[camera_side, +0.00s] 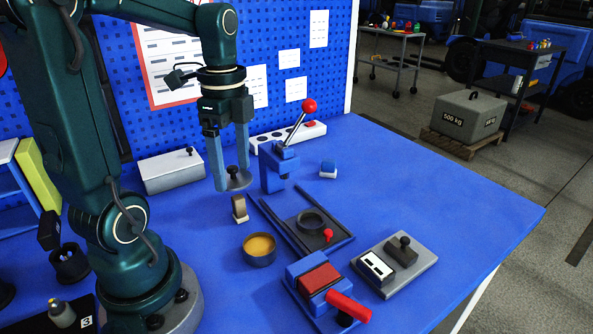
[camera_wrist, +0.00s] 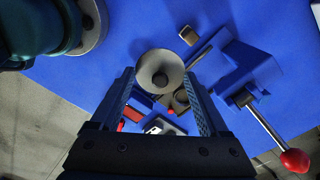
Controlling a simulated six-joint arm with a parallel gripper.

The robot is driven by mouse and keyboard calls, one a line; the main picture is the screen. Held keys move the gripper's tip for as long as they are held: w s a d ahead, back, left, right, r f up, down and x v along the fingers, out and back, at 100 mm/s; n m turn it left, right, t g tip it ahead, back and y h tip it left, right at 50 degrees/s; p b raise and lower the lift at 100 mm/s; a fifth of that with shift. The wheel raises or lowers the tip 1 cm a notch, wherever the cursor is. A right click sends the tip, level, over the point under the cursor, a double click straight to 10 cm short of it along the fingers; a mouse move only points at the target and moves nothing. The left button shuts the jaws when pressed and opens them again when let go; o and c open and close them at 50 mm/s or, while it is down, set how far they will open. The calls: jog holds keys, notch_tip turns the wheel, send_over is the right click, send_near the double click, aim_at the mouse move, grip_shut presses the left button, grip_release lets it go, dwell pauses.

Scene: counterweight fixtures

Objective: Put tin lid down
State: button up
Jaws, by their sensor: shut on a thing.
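The tin lid (camera_side: 233,183) is a grey disc with a dark knob on top. My gripper (camera_side: 231,174) is shut on this knob and holds the lid level above the blue table. In the wrist view the lid (camera_wrist: 160,65) shows from above, between the fingertips of my gripper (camera_wrist: 159,76). The open round tin (camera_side: 259,250), dark-walled with tan contents, stands on the table below and to the right of the lid in the side view. I cannot make out the tin in the wrist view.
A blue lever press (camera_side: 275,168) stands close right of the lid. A small tan-and-white block (camera_side: 239,209) stands below it. A dark railed tray with a ring (camera_side: 326,243), a red-topped clamp (camera_side: 319,277) and a grey plate (camera_side: 421,265) lie further right. The table's right side is clear.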

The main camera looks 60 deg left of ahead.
jog(key=s+a+n, duration=0.1)
jog(key=s+a, duration=0.3)
jog(key=s, duration=0.1)
jog(key=shift+s+f+n, duration=0.2)
jog(key=shift+s+n, duration=0.2)
jog(key=w+d+f, duration=0.2)
jog(key=d, duration=0.1)
jog(key=w+d+f, duration=0.2)
jog(key=d, duration=0.1)
jog(key=w+d+f, duration=0.3)
jog(key=shift+d, duration=0.15)
jog(key=shift+f, duration=1.8)
